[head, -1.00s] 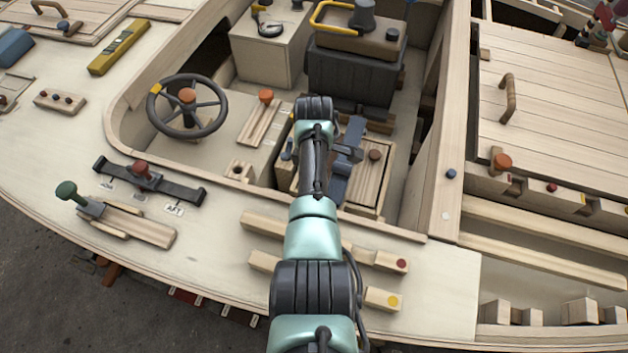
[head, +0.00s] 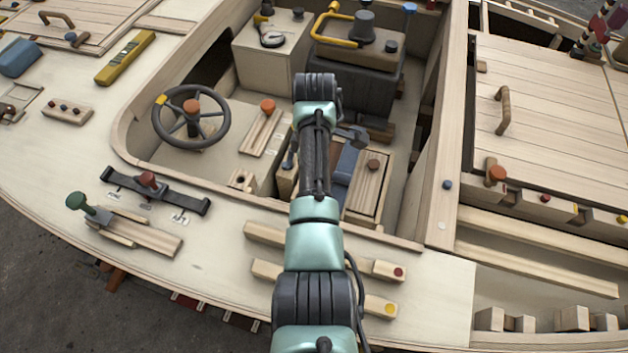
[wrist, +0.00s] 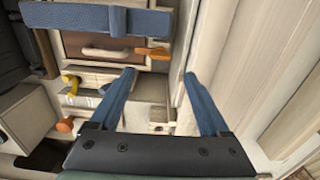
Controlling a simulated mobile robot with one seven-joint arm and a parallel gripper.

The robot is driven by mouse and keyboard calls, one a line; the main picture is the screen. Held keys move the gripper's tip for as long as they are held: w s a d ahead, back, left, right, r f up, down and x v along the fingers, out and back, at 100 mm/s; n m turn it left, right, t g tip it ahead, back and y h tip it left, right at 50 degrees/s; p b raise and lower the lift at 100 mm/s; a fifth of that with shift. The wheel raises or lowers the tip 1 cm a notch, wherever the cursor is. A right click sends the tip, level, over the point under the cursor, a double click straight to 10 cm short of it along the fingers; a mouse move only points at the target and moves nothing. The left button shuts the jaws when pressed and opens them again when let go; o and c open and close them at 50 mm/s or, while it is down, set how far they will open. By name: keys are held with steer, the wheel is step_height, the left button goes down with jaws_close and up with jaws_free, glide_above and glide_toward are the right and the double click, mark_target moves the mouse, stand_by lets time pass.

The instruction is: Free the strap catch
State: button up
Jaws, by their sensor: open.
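A wide blue strap (wrist: 70,18) crosses the top of the wrist view, over a brown panel with a pale handle. A narrower blue piece (wrist: 118,21) sits across it, perhaps the catch; I cannot tell how it is fastened. My gripper (wrist: 160,74) is open and empty, its two blue fingers apart from the strap and pointing below and right of it in the picture. In the head view, a blue strap-like band (head: 346,166) shows on the wooden box right of my arm, partly hidden by it. My gripper's fingers are hidden there.
An orange lever (wrist: 154,54) lies just beyond my fingertips. A yellow handle (wrist: 70,83) and an orange knob (wrist: 65,125) are to the left. A pale wooden wall (wrist: 205,60) runs close along the right finger. The steering wheel (head: 191,117) stands left of my arm.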

steer(key=shift+r, duration=2.4)
